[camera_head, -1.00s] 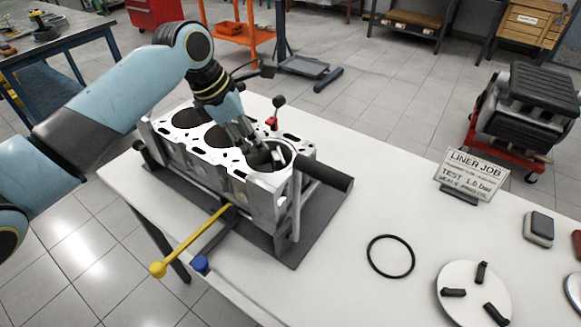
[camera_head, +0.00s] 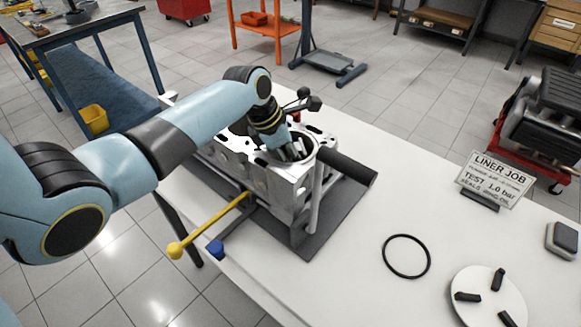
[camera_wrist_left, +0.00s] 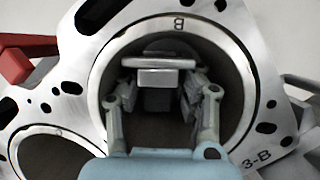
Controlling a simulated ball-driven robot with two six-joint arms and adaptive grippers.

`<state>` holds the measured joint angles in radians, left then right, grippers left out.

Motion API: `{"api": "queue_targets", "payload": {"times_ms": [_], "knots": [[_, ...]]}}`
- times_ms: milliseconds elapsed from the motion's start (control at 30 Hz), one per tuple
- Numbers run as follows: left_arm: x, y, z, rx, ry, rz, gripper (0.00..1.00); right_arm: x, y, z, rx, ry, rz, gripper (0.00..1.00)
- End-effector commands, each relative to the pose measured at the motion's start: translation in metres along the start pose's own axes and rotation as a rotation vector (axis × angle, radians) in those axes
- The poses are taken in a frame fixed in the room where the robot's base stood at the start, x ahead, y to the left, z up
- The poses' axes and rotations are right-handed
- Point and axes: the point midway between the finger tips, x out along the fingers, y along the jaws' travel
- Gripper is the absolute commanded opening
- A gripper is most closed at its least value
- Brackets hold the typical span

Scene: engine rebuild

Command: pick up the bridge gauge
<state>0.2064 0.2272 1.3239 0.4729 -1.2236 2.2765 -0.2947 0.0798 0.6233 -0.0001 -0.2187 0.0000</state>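The engine block (camera_head: 285,185) stands on a dark plate on the white bench. My left gripper (camera_head: 290,152) points down into the bore at its near right end. In the left wrist view, the gripper (camera_wrist_left: 160,88) has its two fingers apart inside the round bore. A pale metal bar with a dark block under it, which looks like the bridge gauge (camera_wrist_left: 158,63), lies between and just beyond the fingers. Gaps show between the dark block and the fingers; contact at the bar's ends cannot be told. In the head view the gauge is hidden. My right gripper is out of view.
A yellow-knobbed lever (camera_head: 205,228) and a blue-knobbed lever (camera_head: 233,232) stick out at the block's front. A black cylinder (camera_head: 345,166) is at its right. The bench between is clear.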

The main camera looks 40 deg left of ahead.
Motion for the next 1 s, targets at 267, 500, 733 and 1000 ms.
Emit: {"api": "queue_targets", "payload": {"times_ms": [267,500,733,1000], "knots": [[-0.001,0.001,0.000,0.001,0.000,0.003,0.05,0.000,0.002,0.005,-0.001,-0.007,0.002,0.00],[-0.002,0.002,0.001,0.001,-0.002,0.004,0.00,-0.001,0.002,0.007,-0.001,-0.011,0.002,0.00],[-0.003,0.002,0.002,0.002,-0.003,0.004,0.00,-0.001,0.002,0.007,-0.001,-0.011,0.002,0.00],[-0.028,0.002,0.013,0.003,-0.005,0.006,0.00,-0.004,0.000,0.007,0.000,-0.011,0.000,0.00]]}}
